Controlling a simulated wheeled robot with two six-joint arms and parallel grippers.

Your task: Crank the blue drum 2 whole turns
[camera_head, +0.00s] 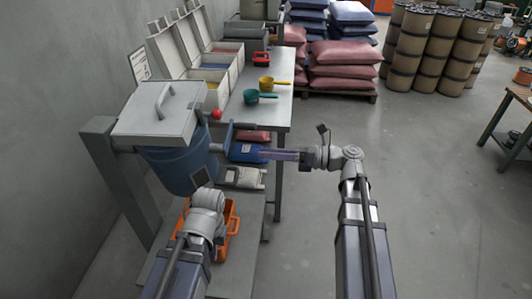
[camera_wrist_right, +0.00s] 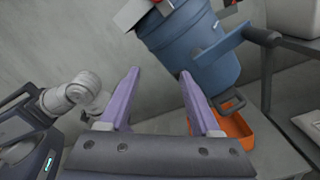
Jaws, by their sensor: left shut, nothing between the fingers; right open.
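The blue drum (camera_head: 178,168) hangs on a grey stand at the left; it also shows in the right wrist view (camera_wrist_right: 190,50). Its crank has a blue flat arm (camera_head: 227,138) and a dark grip (camera_head: 244,126) pointing right, also in the wrist view (camera_wrist_right: 290,43). My right gripper (camera_head: 262,155) is open and empty, its purple fingers pointing left just below and right of the grip. In the wrist view its fingers (camera_wrist_right: 160,85) are spread, drum beyond them. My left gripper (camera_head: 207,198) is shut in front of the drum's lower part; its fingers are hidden.
A grey lid with a handle (camera_head: 165,103) and a red knob (camera_head: 216,115) tops the drum. An orange crate (camera_head: 234,225) sits below. The bench (camera_head: 274,110) behind holds bins and scoops (camera_head: 252,97). Sacks lie on its lower shelf.

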